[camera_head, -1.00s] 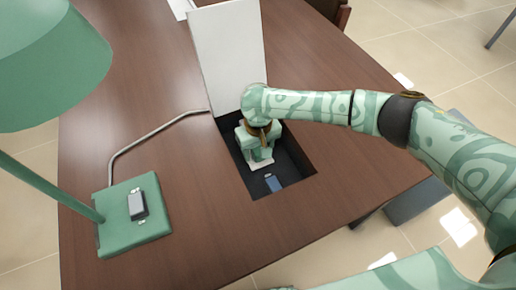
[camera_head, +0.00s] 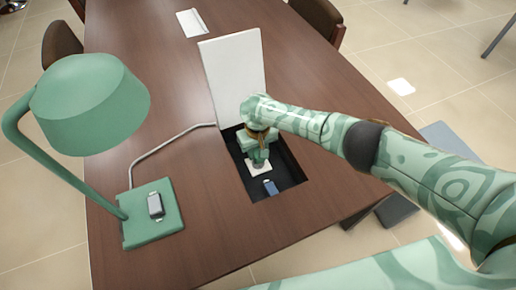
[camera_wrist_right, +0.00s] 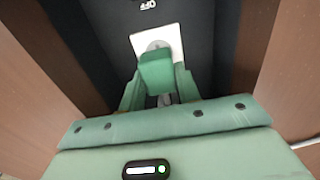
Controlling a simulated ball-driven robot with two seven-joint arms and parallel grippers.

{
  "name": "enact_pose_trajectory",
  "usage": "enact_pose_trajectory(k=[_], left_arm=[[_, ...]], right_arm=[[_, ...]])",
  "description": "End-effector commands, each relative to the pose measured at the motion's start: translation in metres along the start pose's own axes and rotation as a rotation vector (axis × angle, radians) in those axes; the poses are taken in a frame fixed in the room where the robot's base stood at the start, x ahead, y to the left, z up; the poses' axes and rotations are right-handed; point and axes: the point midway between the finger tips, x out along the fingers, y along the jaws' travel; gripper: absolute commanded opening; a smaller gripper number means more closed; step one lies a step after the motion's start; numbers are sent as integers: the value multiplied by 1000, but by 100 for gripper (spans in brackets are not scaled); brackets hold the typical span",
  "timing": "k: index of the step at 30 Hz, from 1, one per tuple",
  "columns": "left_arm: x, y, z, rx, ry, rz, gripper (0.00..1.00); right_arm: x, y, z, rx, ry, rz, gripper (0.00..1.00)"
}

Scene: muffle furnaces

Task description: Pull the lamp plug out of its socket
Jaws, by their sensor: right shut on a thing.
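The green desk lamp (camera_head: 90,105) stands at the left of the table. Its grey cord (camera_head: 165,145) runs to a dark recess (camera_head: 288,168) in the tabletop. My right gripper (camera_head: 259,158) points down into this recess, over a white socket plate (camera_head: 260,169). In the right wrist view, my gripper (camera_wrist_right: 158,88) is shut on the grey lamp plug (camera_wrist_right: 157,46) at the white plate (camera_wrist_right: 174,36). The fingers hide most of the plug, and I cannot tell whether its pins are in the socket. My left gripper is not in view.
A white lid (camera_head: 233,80) stands upright behind the recess. A blue switch (camera_head: 270,187) sits in the recess near its front.

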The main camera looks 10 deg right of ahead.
Motion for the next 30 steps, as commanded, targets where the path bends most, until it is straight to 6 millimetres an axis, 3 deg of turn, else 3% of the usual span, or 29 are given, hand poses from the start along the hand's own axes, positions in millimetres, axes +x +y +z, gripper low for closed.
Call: enact_pose_trajectory(k=[8,9,11,18,22,26,30], left_arm=[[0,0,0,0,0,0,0],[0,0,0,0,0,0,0],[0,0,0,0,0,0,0],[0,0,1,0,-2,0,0],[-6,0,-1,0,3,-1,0],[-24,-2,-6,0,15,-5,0],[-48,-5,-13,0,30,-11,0]], right_arm=[[-2,-1,-1,-4,-1,-1,0],[-2,-1,0,-4,-1,-1,44],[-1,-1,0,-4,-2,-1,55],[0,0,1,-3,-4,0,55],[-10,0,1,-3,-2,0,55],[-38,-1,0,-3,1,-1,55],[-80,-1,0,-4,3,-1,55]])
